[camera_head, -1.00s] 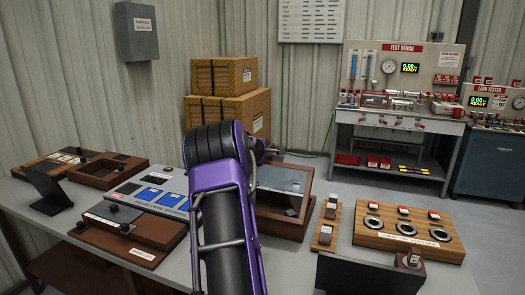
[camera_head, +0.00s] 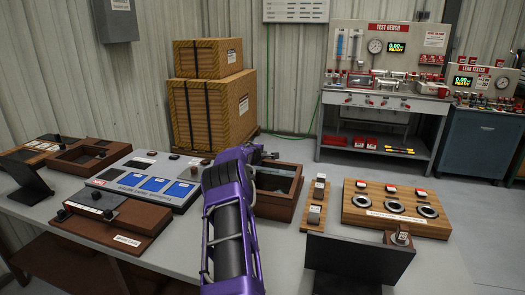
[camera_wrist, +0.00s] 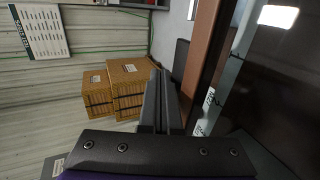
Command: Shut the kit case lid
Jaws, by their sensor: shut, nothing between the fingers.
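A brown open-topped case (camera_head: 290,208) stands on the grey table just right of my arm. It looks like the kit case, with a dark interior partly showing. My gripper (camera_head: 270,157) is at its far left edge, partly hidden by my purple wrist. The wrist view shows my gripper (camera_wrist: 157,75) shut and empty. A brown edge (camera_wrist: 205,55) and a dark glossy panel (camera_wrist: 245,75) with white labels lie close to its right there. I cannot tell from these frames whether that panel is the lid, or whether my gripper touches it.
A panel with blue squares (camera_head: 150,183) and a brown box (camera_head: 115,232) stand left of my arm. A wooden board with rings (camera_head: 390,230) and a dark upright screen (camera_head: 355,262) stand right. Stacked cartons (camera_head: 212,105) are behind the table.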

